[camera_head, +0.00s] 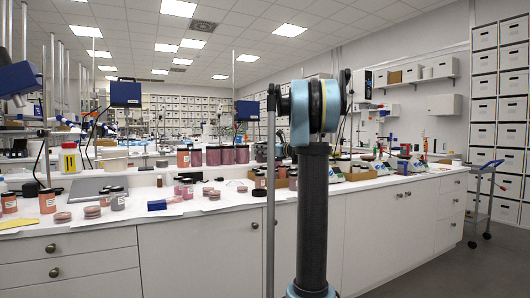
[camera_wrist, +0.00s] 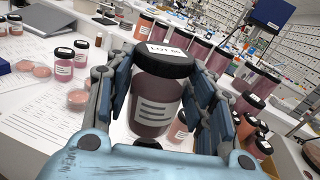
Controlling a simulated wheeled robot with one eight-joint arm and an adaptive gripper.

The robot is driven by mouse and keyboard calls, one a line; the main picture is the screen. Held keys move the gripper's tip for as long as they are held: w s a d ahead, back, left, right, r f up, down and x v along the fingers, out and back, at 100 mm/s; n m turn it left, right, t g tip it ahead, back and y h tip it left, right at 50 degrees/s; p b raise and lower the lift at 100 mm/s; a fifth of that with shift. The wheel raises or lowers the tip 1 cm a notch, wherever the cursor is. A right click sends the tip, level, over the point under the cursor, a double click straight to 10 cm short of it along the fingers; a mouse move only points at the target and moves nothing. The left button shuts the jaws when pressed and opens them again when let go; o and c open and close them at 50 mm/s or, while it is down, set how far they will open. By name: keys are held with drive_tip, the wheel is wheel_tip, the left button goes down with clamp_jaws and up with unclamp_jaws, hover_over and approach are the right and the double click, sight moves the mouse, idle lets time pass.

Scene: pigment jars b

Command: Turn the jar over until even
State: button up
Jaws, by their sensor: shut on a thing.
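A jar (camera_wrist: 150,112) with a black lid, a white label on the lid and dull purple-brown contents fills the middle of the wrist view. My gripper (camera_wrist: 163,85) is shut on it, with blue-padded fingers on its left and right sides. The lid is toward the top of the picture and a striped label faces me. The jar appears above the bench, with other jars behind and below it. I cannot tell whether its colour is even. In the head view my arm stands in the middle, and neither the gripper nor the held jar can be made out.
In the head view, a row of dark-lidded jars (camera_head: 228,156) stands along the raised shelf. Loose jars, pink dishes (camera_head: 92,212) and a blue block (camera_head: 157,205) are on the white bench (camera_head: 140,213). In the wrist view, papers (camera_wrist: 40,125) lie left and several jars (camera_wrist: 262,146) stand close right.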

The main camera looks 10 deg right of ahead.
sight(261, 159)
drive_tip(key=n, duration=0.4)
drive_tip(key=a+n, duration=0.1)
drive_tip(key=n, duration=0.1)
drive_tip(key=shift+s+f, duration=0.35)
drive_tip(key=shift+s, duration=0.05)
drive_tip(key=n, duration=0.3)
drive_tip(key=shift+s+a+f, duration=0.15)
drive_tip(key=shift+a+f, duration=0.15)
drive_tip(key=f+n, duration=0.1)
drive_tip(key=n, duration=0.5)
drive_tip(key=f+n, duration=0.1)
drive_tip(key=n, duration=0.2)
drive_tip(key=shift+s+a+f+n, duration=0.15)
drive_tip(key=shift+a+f+n, duration=0.1)
drive_tip(key=shift+f+n, duration=0.15)
drive_tip(key=n, duration=0.4)
drive_tip(key=shift+d+f, duration=0.2)
drive_tip(key=shift+f, duration=0.2)
drive_tip(key=shift+w+d+f+n, duration=0.1)
drive_tip(key=shift+w+f+n, duration=0.1)
drive_tip(key=shift+n, duration=0.55)
drive_tip(key=shift+w+d+f+n, duration=0.1)
drive_tip(key=shift+f+n, duration=0.05)
drive_tip(key=shift+n, duration=0.6)
